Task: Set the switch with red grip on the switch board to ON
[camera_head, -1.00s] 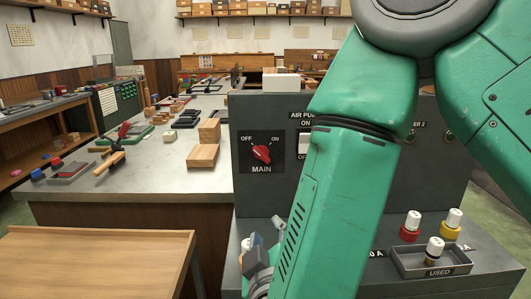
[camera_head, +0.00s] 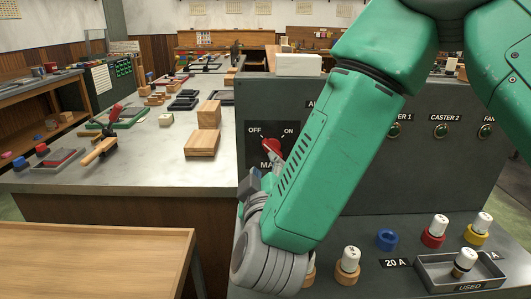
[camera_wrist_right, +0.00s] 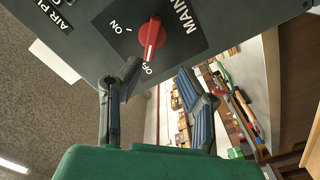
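The grey switch board (camera_head: 360,190) carries the MAIN switch, a rotary knob with a red grip (camera_head: 271,146) between OFF and ON labels. In the right wrist view the red grip (camera_wrist_right: 151,40) points toward OFF. My right gripper (camera_wrist_right: 160,84) is open and empty, its two fingertips just short of the knob, apart from it. In the head view the right gripper (camera_head: 258,180) is low in front of the MAIN plate, partly hidden by my green forearm, which also covers the AIR PUMP switch. My left gripper is not in view.
On the board's lower ledge stand white-topped fuses with red (camera_head: 433,238) and yellow (camera_head: 476,235) collars, a blue ring (camera_head: 387,239) and a USED tray (camera_head: 436,285). Wooden blocks (camera_head: 202,142) lie on the workbench at left. A wooden table (camera_head: 90,260) is at front left.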

